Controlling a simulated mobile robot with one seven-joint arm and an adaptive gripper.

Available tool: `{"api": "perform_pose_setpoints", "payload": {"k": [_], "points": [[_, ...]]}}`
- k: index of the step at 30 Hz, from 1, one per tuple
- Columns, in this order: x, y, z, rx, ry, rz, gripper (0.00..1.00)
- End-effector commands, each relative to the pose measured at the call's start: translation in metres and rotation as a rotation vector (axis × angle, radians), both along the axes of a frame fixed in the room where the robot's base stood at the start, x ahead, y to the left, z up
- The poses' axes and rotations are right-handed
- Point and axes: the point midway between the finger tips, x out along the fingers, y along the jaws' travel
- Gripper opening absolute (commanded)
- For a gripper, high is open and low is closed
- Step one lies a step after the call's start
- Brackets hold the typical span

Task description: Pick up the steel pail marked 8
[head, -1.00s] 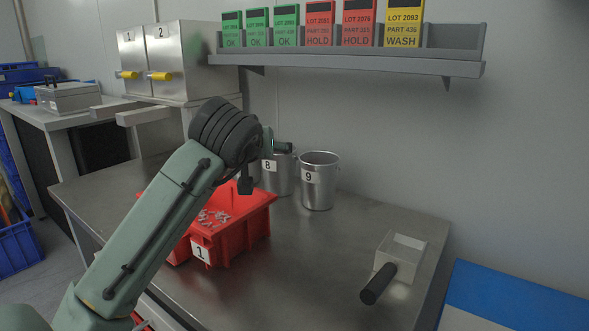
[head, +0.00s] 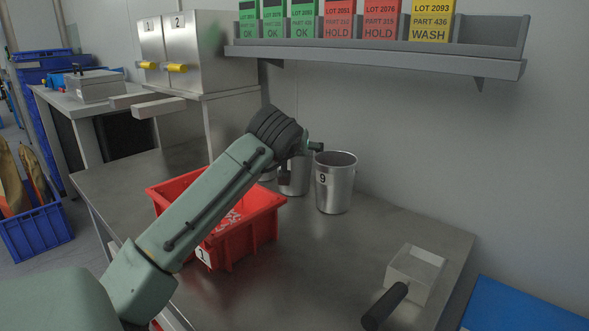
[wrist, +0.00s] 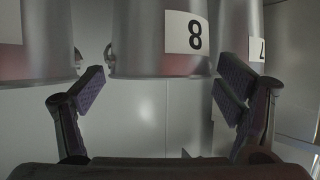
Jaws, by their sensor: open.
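The steel pail marked 8 (head: 295,184) stands upright on the steel bench, partly hidden behind my wrist in the head view, its label covered there. In the wrist view the pail marked 8 (wrist: 145,40) fills the top middle, with its black 8 on a white label. My gripper (wrist: 160,88) is open and empty. Its two dark pads lie either side of the pail's near end in the picture, with no clear contact; the depth between them and the pail is hard to tell.
A pail marked 9 (head: 337,185) stands close to the right. The pail marked 7 (wrist: 249,30) is close on the other side. A red bin (head: 262,226) sits in front. A shelf (head: 390,57) hangs above.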

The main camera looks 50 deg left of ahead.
Motion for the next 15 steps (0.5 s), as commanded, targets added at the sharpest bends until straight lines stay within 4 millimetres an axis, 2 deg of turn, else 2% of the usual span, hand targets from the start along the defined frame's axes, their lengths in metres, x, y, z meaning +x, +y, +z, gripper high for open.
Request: {"api": "perform_pose_setpoints", "payload": {"k": [6, 13, 15], "points": [[0.017, 0.014, -0.009, -0.001, 0.001, 0.0, 0.86], [0.018, 0.014, -0.01, 0.0, 0.0, -0.001, 0.86], [0.017, 0.014, -0.01, 0.0, 0.0, -0.001, 0.81]]}}
